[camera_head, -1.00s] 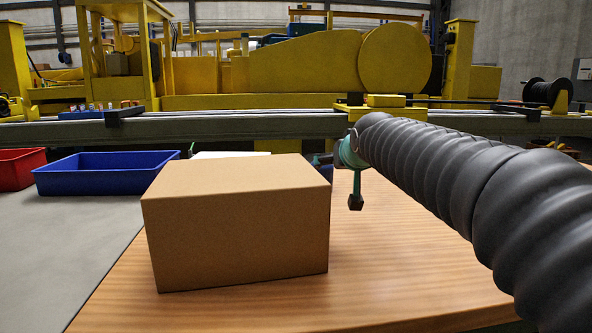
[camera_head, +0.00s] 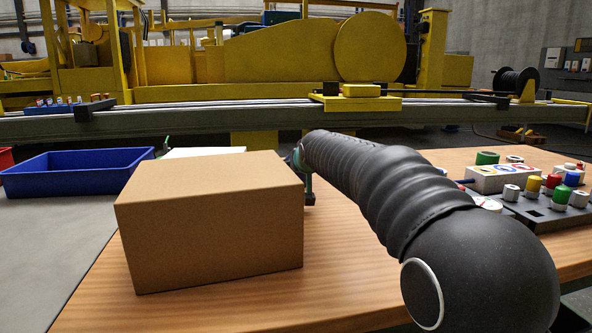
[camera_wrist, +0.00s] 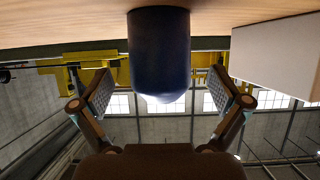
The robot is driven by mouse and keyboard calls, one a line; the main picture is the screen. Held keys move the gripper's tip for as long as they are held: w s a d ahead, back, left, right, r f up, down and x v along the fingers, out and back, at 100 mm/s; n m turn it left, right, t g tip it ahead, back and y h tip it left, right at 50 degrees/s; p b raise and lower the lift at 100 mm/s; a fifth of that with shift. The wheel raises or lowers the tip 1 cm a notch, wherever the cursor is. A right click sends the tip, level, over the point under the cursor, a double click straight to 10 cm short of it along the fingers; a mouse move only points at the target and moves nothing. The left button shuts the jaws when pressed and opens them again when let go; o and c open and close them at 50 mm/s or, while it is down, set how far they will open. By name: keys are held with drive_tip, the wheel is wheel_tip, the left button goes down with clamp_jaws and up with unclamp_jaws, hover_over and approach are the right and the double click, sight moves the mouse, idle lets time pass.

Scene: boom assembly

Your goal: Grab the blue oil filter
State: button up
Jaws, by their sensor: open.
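The blue oil filter (camera_wrist: 160,50) is a dark blue cylinder with a rounded end. The wrist view is upside down, so the filter appears to hang from the wooden table at the top. It stands ahead of my gripper (camera_wrist: 160,88), between the lines of the two spread fingers, with gaps on both sides. My gripper is open and holds nothing. In the head view, the cardboard box hides the filter and most of my gripper; only a teal bit of its end (camera_head: 306,180) shows at the box's right edge.
A large cardboard box (camera_head: 210,225) stands on the wooden table (camera_head: 345,285), close to my arm. A pale block (camera_wrist: 275,45) is beside the filter in the wrist view. A blue tray (camera_head: 75,178) lies left. A panel with coloured knobs (camera_head: 540,205) is at right.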

drive_tip(key=shift+x, duration=1.5)
drive_tip(key=shift+r, duration=0.1)
drive_tip(key=c, duration=1.5)
